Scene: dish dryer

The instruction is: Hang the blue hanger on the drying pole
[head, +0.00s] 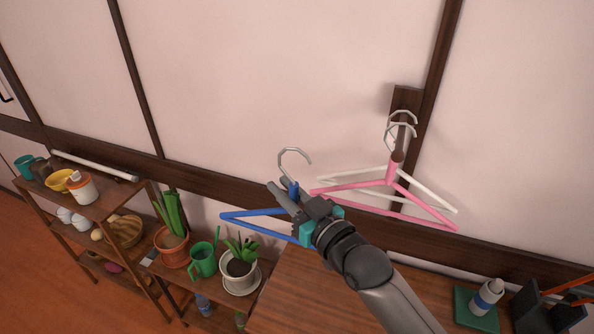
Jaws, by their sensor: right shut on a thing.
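The blue hanger (262,229) is in the middle of the head view, with its metal hook pointing up. My right gripper (293,197) is shut on it near the neck, just below the hook, and covers part of its body. The drying pole (398,156) juts from a dark wooden wall mount (406,101) to the right of the gripper; only its round end shows well. A pink hanger (388,182) and a white hanger (431,194) hang there. The blue hanger is left of the pole and apart from it. My left gripper is not in view.
A wooden table (290,302) lies below, with a blue-and-white bottle (487,297) on a green base and dark holders (546,312) at right. Potted plants (240,266), a green watering can (203,260) and a loaded shelf (105,204) stand at left. The wall left of the pole is bare.

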